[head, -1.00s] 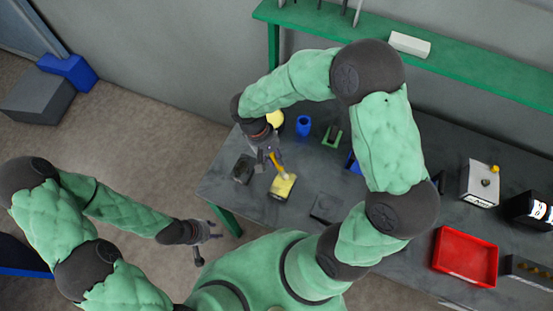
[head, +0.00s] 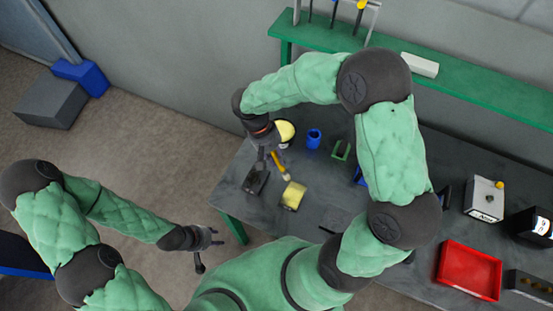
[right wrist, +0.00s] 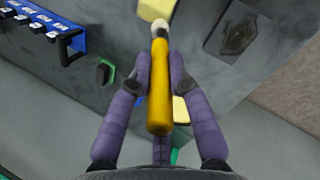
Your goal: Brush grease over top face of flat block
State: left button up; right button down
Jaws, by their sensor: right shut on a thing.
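A small flat block with a yellow top (head: 293,195) lies on the dark bench. It shows partly at the top edge of the right wrist view (right wrist: 157,9). My right gripper (head: 272,157) is shut on the orange handle of a brush (right wrist: 159,85), whose pale tip points at the block. In the head view the tip is close to the block's far edge; I cannot tell if it touches. A round container with yellow contents (head: 286,131), perhaps the grease, stands behind the gripper, partly hidden. My left gripper (head: 214,238) is open and empty, off the bench's left side.
A dark block (head: 256,182) with a recess lies left of the yellow one. A blue cup (head: 314,138) and a green holder (head: 341,150) stand behind. A red tray (head: 469,271) and a white box (head: 484,199) are far right. A green shelf (head: 480,91) runs above.

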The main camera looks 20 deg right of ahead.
notch_tip(320, 180, up, 2)
jog(key=shift+s+r+p, duration=0.15)
jog(key=shift+p, duration=0.45)
pick_arm(q)
jog(key=shift+s+a+r, duration=0.1)
jog(key=shift+s+r, duration=0.15)
jog(key=shift+r, duration=0.55)
